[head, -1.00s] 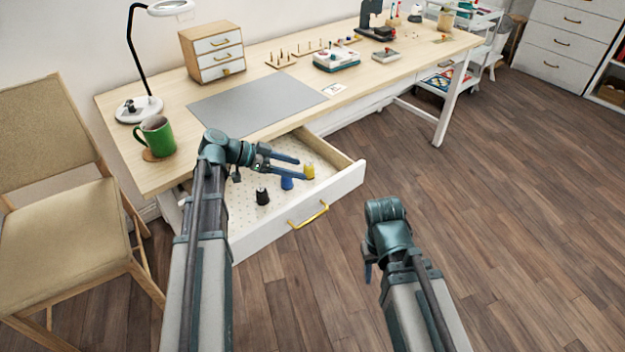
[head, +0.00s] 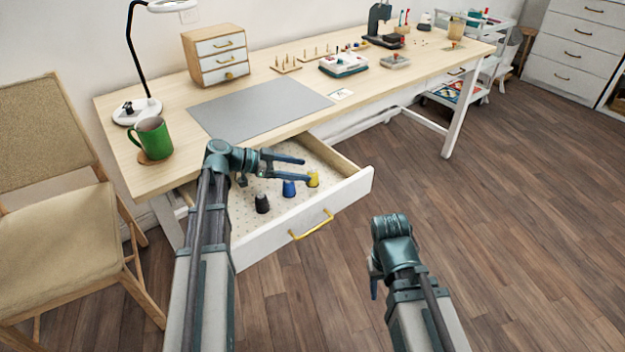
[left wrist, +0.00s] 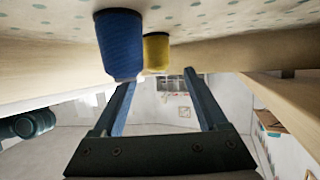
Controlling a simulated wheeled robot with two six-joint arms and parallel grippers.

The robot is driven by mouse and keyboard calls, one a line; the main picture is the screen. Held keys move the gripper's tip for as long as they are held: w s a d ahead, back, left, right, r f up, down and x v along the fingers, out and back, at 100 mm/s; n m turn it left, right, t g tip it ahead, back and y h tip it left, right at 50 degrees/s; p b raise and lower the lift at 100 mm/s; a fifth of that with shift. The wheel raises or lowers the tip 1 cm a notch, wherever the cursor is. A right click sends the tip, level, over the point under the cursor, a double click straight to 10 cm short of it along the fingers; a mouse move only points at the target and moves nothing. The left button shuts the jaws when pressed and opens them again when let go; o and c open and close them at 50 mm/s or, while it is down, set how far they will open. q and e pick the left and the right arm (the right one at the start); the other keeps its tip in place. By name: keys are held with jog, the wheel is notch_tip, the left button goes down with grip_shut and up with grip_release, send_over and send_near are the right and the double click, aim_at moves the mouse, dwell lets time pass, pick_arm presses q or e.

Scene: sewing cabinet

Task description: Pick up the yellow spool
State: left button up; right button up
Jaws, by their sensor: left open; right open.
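The yellow spool (head: 313,180) stands in the open drawer (head: 350,190), near its front right corner. It also shows in the left wrist view (left wrist: 156,52), partly behind the blue spool (left wrist: 119,45). My left gripper (head: 305,170) is open and empty over the drawer, its fingers pointing right. In the head view its lower fingertip overlaps the yellow spool's left edge; whether they touch I cannot tell. In the left wrist view the yellow spool appears between the two finger lines, beyond the tips. My right gripper (head: 374,285) is out over the floor, mostly hidden by its own wrist.
The blue spool also shows in the head view (head: 289,188), left of the yellow one, with a black spool (head: 262,203) further left. The drawer has a yellow handle (head: 311,225). The desk top (head: 300,75) overhangs the drawer's back. A green mug (head: 151,137) stands at the desk's left.

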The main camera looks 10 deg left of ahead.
aim_at(308, 172)
pick_arm(q)
jog(key=b+x, duration=0.1)
jog(key=x, duration=0.3)
jog(key=shift+s+f+b, duration=0.2)
jog(key=shift+f+b, duration=0.05)
jog(key=shift+b, duration=0.1)
jog(key=shift+w+d, duration=0.15)
jog(key=shift+d, duration=0.1)
grip_shut()
